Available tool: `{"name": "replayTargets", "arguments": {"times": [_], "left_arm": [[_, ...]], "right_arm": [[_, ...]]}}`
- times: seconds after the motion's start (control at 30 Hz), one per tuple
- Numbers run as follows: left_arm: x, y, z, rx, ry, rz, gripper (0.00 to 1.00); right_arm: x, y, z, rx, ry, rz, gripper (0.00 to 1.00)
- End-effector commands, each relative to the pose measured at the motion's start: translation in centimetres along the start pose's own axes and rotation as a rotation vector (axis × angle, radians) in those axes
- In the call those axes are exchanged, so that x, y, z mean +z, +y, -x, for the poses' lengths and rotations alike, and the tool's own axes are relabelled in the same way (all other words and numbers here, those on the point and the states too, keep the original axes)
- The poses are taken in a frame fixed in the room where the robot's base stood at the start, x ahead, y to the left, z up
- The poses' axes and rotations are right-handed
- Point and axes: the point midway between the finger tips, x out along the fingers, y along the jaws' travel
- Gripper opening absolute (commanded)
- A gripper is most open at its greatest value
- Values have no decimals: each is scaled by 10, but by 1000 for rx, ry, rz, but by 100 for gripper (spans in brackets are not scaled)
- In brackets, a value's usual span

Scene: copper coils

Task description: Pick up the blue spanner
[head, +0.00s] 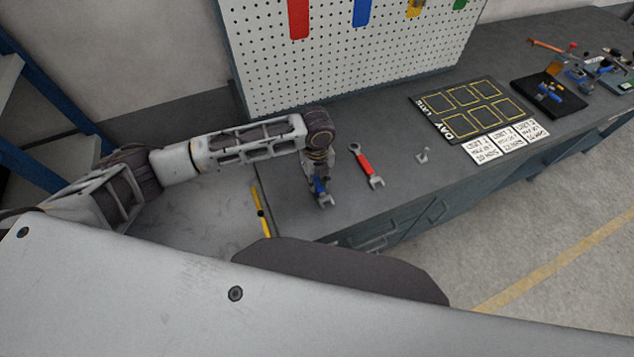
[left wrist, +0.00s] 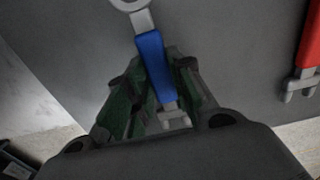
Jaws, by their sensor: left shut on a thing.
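The blue spanner (left wrist: 154,62) has a blue handle and grey metal ends. In the left wrist view it lies between the fingers of my left gripper (left wrist: 152,95), which is shut on its handle. In the head view my left gripper (head: 318,180) points down at the grey bench, and the lower part of the blue spanner (head: 320,187) shows beside its fingers. The gripper hides the rest there. I cannot tell whether the spanner still touches the bench. My right gripper is not in view.
A red spanner (head: 365,165) lies on the bench (head: 395,145) just right of the gripper. A small grey part (head: 422,156), white cards (head: 504,143) and a dark marked mat (head: 470,108) lie further right. A pegboard (head: 345,60) stands behind. A yellow-and-black strip (head: 260,210) is at left.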

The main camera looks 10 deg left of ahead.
Motion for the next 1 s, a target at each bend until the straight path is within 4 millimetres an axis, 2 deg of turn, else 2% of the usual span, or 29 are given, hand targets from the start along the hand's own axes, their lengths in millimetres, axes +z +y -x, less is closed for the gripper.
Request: {"name": "replayTargets", "arguments": {"times": [0.27,0.47,0.67,1.0], "left_arm": [[0,0,1,-1,0,0,0],[1,-1,9,-2,-1,0,0],[0,-1,31,-2,-1,0,0],[1,-1,80,-2,-1,0,0]], "right_arm": [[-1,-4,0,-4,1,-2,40],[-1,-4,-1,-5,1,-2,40],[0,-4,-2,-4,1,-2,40],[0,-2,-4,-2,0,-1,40]]}}
